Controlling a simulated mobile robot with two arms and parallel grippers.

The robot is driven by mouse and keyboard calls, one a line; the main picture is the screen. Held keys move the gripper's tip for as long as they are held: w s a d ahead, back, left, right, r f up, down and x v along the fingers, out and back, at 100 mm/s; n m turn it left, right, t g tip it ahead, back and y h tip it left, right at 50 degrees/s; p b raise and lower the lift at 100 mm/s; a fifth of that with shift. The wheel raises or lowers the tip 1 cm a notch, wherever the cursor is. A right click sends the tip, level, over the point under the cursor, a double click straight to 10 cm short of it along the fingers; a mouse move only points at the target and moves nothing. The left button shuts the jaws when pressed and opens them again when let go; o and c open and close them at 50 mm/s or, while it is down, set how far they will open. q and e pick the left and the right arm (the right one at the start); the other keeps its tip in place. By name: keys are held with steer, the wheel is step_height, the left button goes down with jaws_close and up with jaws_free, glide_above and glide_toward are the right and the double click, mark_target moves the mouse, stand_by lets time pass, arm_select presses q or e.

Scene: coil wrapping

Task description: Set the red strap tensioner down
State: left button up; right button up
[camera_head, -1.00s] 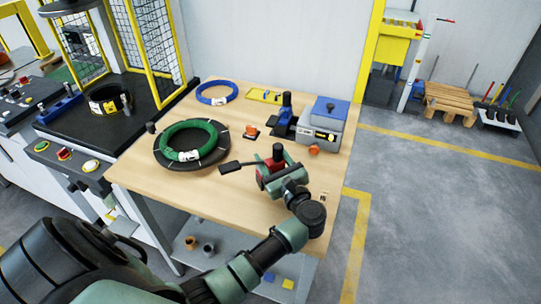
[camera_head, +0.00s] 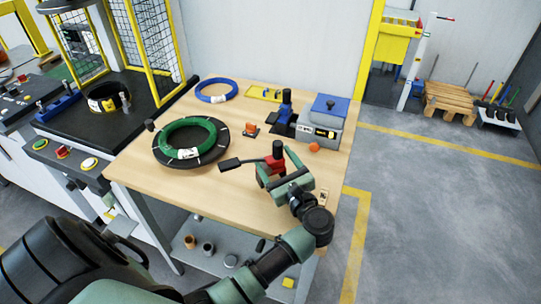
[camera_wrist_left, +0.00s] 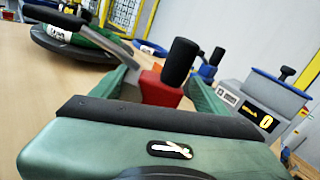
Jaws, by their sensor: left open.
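The red strap tensioner (camera_head: 274,164) stands on the wooden table (camera_head: 222,190), with a black knob on top and a grey lever with a black grip pointing left. My left gripper (camera_head: 279,167) is open, with its green fingers spread on either side of the tensioner. In the left wrist view the tensioner's red body (camera_wrist_left: 160,90) shows between the fingers, just beyond the gripper's palm. Its underside is hidden there. My right gripper is not in view.
A green coil (camera_head: 207,127) lies on a black ring left of the tensioner. A blue coil (camera_head: 216,84) lies behind. The table's front left is clear.

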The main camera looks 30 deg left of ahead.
arm_select(q)
steer(key=b+v, duration=0.2)
steer(key=v, duration=0.6)
steer(key=shift+f, duration=0.1)
steer(key=shift+s+d, duration=0.25)
steer(key=shift+d, duration=0.15)
steer(key=shift+d, duration=0.1)
